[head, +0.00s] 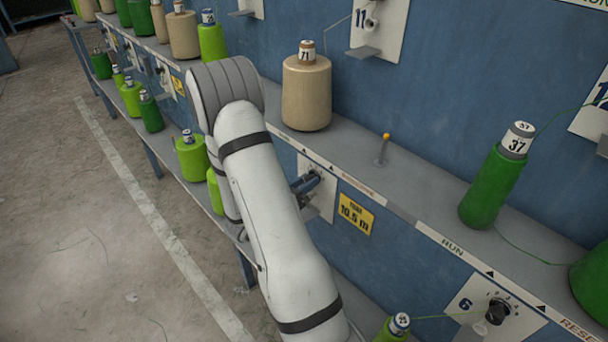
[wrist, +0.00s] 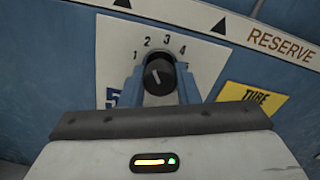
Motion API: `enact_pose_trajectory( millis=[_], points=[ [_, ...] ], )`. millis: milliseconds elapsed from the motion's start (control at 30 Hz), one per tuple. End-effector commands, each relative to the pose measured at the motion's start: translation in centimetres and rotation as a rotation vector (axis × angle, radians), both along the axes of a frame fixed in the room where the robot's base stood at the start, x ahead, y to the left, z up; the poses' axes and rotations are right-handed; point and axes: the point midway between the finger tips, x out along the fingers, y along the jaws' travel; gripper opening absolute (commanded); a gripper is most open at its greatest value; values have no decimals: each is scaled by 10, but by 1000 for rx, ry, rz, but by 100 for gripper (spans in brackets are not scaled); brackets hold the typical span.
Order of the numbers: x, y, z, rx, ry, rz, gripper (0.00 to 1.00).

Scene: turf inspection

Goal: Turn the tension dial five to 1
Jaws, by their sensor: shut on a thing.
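Tension dial five is a round black knob (wrist: 159,77) on a white plate (wrist: 112,60), with the numbers 1 to 4 around its top and a partly hidden 5 at the left. A short pale mark shows on the knob's face, left of centre; I cannot tell for sure which number it points to. My gripper (wrist: 160,88) is shut on the knob, one blue finger on each side. In the head view my gripper (head: 307,184) is at the plate (head: 325,193), partly behind my arm, and the knob is hidden there.
On the shelf above are a tan spool 71 (head: 306,95), an orange-tipped peg (head: 383,150) and a green spool 37 (head: 493,180). Dial six (head: 497,311) is at lower right. Several spools stand left of my arm.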

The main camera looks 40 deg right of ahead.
Motion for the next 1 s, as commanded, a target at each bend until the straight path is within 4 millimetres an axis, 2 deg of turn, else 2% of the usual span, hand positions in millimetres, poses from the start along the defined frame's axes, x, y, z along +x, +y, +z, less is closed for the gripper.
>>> enact_pose_trajectory(
  millis=[33,600,1000],
  points=[
    [0,-1,6,-5,46,-4,6],
    [-1,-1,5,-45,560,-5,6],
    [0,-1,3,-61,768,-5,6]
  ],
)
